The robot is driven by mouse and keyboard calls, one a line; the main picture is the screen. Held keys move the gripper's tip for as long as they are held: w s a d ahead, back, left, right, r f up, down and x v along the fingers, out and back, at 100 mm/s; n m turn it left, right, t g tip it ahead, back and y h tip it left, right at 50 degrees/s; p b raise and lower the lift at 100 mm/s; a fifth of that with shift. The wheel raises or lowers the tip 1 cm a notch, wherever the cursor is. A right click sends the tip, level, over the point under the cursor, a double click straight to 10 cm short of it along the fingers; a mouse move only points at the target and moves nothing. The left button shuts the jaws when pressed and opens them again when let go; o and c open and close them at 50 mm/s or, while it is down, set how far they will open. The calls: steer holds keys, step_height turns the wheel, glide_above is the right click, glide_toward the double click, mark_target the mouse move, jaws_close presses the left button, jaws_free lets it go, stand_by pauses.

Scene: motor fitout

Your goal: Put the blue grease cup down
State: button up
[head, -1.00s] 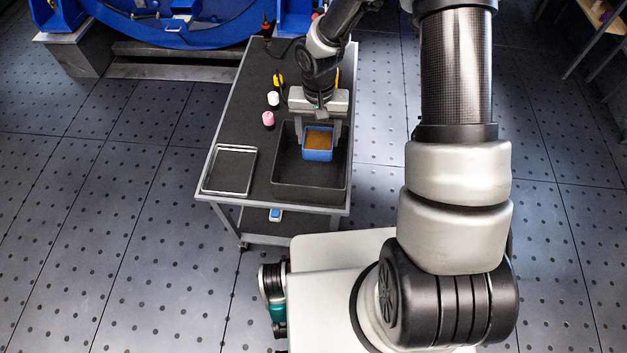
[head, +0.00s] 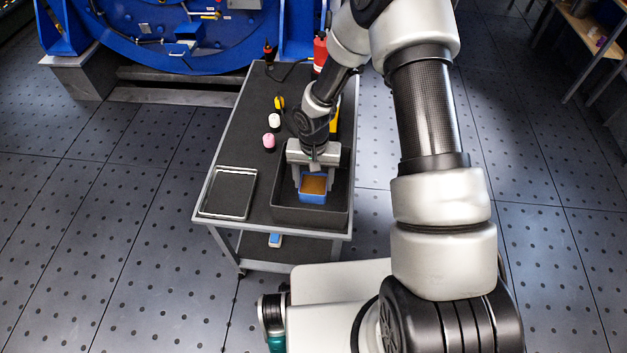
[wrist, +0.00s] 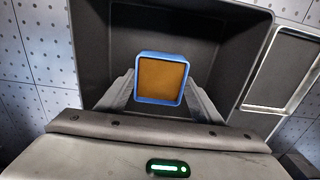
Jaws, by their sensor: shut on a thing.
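The blue grease cup (head: 313,197) is a small square blue cup with brown grease inside. My gripper (head: 313,184) is shut on it, with one finger on each side. The cup is upright and within the outline of the dark open bin (head: 283,211) on the cart. I cannot tell whether its base touches the bin floor. In the wrist view the cup (wrist: 161,78) sits between my fingertips (wrist: 160,90), in front of the dark bin interior (wrist: 203,33).
A shallow metal-rimmed tray (head: 229,192) lies left of the bin on the cart top (head: 237,142). Behind stand a pink cup (head: 269,141), a white cup (head: 274,121), a yellow-handled tool (head: 279,103) and a red bottle (head: 320,54). A large blue ring-shaped machine (head: 150,45) is beyond the cart.

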steer(key=shift+f, duration=0.15)
steer(key=o, duration=1)
steer(key=shift+o, duration=0.2)
